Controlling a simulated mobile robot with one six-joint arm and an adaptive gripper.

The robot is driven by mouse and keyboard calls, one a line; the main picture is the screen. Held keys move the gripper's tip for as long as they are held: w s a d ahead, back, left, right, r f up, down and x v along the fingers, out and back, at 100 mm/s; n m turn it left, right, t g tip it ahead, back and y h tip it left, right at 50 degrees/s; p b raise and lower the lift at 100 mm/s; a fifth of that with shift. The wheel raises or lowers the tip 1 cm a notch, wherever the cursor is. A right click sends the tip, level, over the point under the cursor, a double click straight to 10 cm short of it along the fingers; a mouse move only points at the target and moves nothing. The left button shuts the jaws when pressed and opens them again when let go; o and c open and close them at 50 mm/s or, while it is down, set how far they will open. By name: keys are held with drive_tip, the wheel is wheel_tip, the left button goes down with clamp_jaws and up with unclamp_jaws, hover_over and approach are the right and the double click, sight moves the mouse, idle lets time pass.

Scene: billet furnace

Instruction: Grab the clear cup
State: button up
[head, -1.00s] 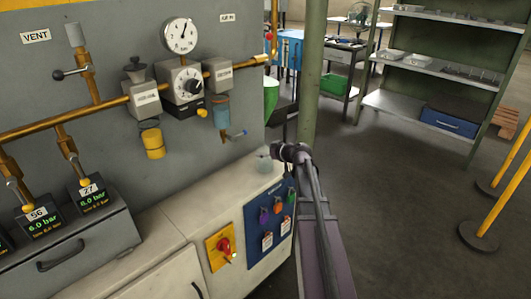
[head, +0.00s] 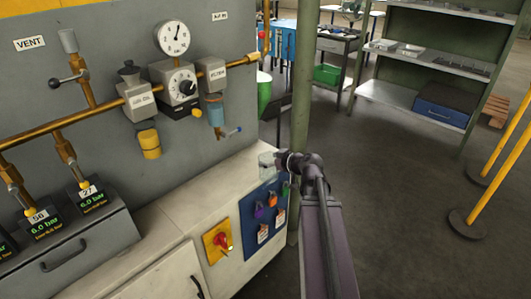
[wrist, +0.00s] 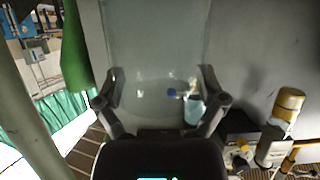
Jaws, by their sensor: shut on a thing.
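The clear cup (head: 266,161) is a see-through vessel near the right end of the pale cabinet top in the head view. In the wrist view the clear cup (wrist: 155,50) fills the space between the two dark fingers, and the background shows through it. My gripper (wrist: 160,95) is shut on it, with one finger on each side. In the head view my gripper (head: 284,160) reaches the cup from the right. I cannot tell for sure whether the cup's base touches the cabinet top.
The grey panel with a gauge (head: 173,38) and brass pipes stands behind the cabinet (head: 150,222). A green post (head: 302,85) rises close behind my arm. Locks hang on a blue board (head: 265,213) below the cup. Shelves (head: 430,60) and yellow rails (head: 500,150) stand right; floor between is open.

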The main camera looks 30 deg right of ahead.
drive_tip(key=shift+s+a+r, duration=0.1)
drive_tip(key=shift+s+a, duration=0.05)
drive_tip(key=shift+s, duration=0.5)
drive_tip(key=shift+s+a+r, duration=0.1)
drive_tip(key=shift+s, duration=0.5)
